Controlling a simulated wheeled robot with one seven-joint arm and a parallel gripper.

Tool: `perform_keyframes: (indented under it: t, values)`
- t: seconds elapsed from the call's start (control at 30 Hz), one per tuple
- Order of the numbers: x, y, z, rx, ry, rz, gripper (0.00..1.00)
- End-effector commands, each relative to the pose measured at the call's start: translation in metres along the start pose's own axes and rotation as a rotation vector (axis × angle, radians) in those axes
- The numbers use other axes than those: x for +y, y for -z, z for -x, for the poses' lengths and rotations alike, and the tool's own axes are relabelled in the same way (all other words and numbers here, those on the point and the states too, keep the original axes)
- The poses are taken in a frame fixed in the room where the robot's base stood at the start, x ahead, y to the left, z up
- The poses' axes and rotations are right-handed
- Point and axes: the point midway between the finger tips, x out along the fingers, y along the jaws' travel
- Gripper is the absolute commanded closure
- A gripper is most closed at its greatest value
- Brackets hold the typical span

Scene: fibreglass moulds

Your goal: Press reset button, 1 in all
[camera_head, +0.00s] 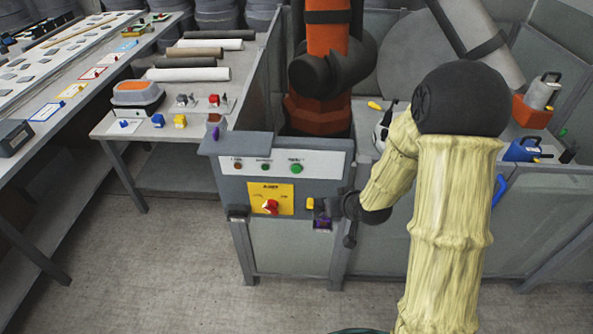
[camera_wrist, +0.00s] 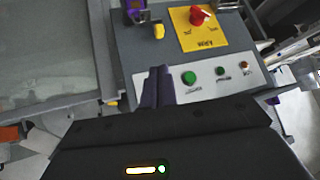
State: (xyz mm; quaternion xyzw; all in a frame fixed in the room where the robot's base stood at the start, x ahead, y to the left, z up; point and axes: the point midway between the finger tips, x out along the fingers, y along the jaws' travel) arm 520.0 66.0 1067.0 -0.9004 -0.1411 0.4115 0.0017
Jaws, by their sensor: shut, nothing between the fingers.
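A grey control panel (camera_head: 310,187) stands at the front of the cell, with a white strip of three buttons. The larger green button (camera_head: 297,168) is at the right end of the strip; its small label is hard to read. In the wrist view the panel appears upside down, and this green button (camera_wrist: 188,78) lies just right of my fingers. My gripper (camera_wrist: 157,85) is shut and empty, its dark fingers side by side. The fingertips look near the panel but apart from the green button; I cannot tell whether they touch the panel. In the head view my gripper (camera_head: 338,204) is at the panel's lower right.
A red rotary knob (camera_head: 270,206) sits on a yellow plate. A small green button (camera_head: 266,167) and a red one (camera_head: 238,167) share the strip. A yellow part (camera_head: 310,203) and a purple-screened device (camera_head: 322,224) are close to my gripper. An orange robot arm (camera_head: 326,75) stands behind.

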Motion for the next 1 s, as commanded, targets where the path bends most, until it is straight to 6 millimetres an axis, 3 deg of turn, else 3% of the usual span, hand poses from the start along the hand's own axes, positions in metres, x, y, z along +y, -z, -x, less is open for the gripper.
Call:
perform_keyframes:
  t: [0.1,0.33,0.53,1.0]
  values:
    - [-0.019,0.005,-0.035,0.107,0.123,-0.024,1.0]
    - [-0.062,0.011,-0.074,0.33,0.389,-0.139,1.0]
    - [-0.082,0.014,-0.08,0.468,0.549,-0.249,1.0]
    - [-0.085,0.016,-0.08,0.495,0.576,-0.268,1.0]
